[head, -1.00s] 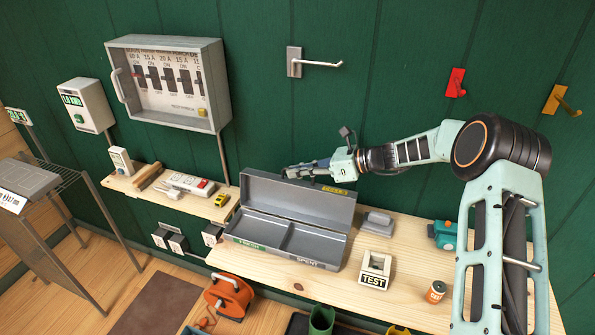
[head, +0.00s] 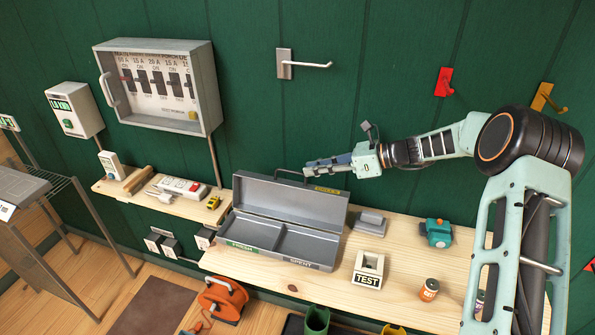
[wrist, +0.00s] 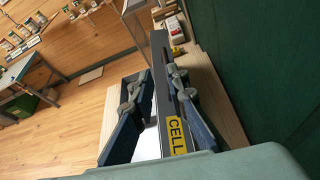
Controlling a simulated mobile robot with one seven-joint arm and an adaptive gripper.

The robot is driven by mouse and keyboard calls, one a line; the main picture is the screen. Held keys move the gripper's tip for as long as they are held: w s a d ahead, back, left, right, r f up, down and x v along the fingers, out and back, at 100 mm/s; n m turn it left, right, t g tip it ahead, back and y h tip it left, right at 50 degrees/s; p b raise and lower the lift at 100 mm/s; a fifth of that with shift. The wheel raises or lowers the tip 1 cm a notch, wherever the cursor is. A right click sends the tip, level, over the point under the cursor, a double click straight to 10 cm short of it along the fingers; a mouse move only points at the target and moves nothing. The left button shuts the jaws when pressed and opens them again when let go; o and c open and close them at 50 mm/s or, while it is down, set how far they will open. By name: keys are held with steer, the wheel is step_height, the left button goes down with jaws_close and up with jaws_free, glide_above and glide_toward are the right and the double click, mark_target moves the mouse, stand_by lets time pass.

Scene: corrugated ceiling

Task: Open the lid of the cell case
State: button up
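The grey cell case (head: 233,230) sits on the wooden bench with its lid (head: 290,205) raised, standing steeply at the back. Its tray shows two bare compartments, labelled FRESH and SPENT. A thin handle shows at the lid's top edge. My gripper (head: 308,168) is just above and behind the lid's top edge, near its right half. In the wrist view my gripper's fingers (wrist: 159,78) are apart, with the lid's edge (wrist: 158,50) and yellow CELL label (wrist: 177,137) showing between them. I cannot tell whether a finger touches the lid.
A TEST block (head: 369,264), a grey block (head: 370,222), a teal device (head: 437,232) and an orange can (head: 428,290) stand on the bench right of the case. A lower shelf (head: 130,192) with small items is at left. A metal hook (head: 284,63) juts from the green wall above.

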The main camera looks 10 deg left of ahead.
steer(key=v, duration=0.4)
